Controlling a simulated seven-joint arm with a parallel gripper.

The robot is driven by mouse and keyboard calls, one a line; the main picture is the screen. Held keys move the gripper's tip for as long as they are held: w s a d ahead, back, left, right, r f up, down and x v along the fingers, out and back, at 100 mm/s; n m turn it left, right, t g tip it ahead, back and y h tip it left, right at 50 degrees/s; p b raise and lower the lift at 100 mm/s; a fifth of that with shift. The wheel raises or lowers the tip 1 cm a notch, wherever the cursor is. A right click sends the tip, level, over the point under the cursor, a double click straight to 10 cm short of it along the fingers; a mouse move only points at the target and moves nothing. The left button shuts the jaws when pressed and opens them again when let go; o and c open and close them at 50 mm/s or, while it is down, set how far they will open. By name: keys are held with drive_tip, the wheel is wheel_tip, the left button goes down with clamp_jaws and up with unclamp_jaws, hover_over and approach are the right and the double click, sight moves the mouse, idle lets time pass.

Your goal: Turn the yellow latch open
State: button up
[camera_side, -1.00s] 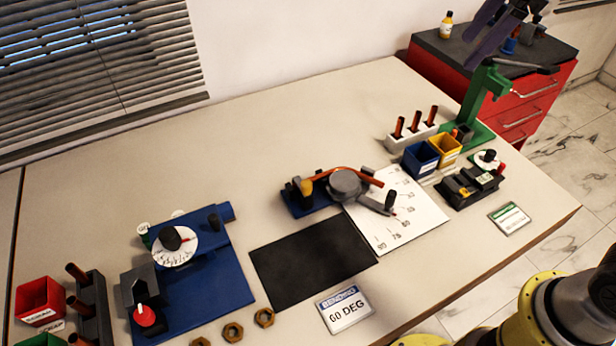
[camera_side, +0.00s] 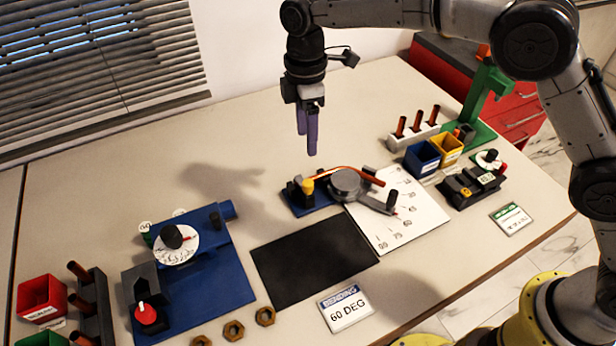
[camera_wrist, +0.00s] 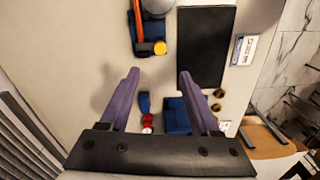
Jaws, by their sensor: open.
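The yellow latch (camera_side: 307,186) is a small knob at the left end of the blue bending fixture (camera_side: 299,209), by the orange rod (camera_side: 345,169). It also shows in the wrist view (camera_wrist: 160,47), beyond my fingertips. My gripper (camera_side: 310,152) hangs above and slightly behind the latch, fingers pointing down, apart from it. In the wrist view my gripper (camera_wrist: 159,73) shows two purple fingers spread wide with nothing between them. The grey round hub (camera_side: 346,184) and its arm sit right of the latch.
A white angle sheet (camera_side: 410,222) and black mat (camera_side: 290,285) lie in front. A blue machine base (camera_side: 220,285) stands left. Blue (camera_side: 421,158) and yellow (camera_side: 446,149) bins and a white rod holder (camera_side: 402,140) stand right. The table behind the fixture is clear.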

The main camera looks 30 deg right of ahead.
sight(308, 182)
drive_tip(key=f, duration=1.3)
drive_tip(key=shift+s, duration=0.2)
drive_tip(key=shift+c, duration=0.2)
clamp_jaws()
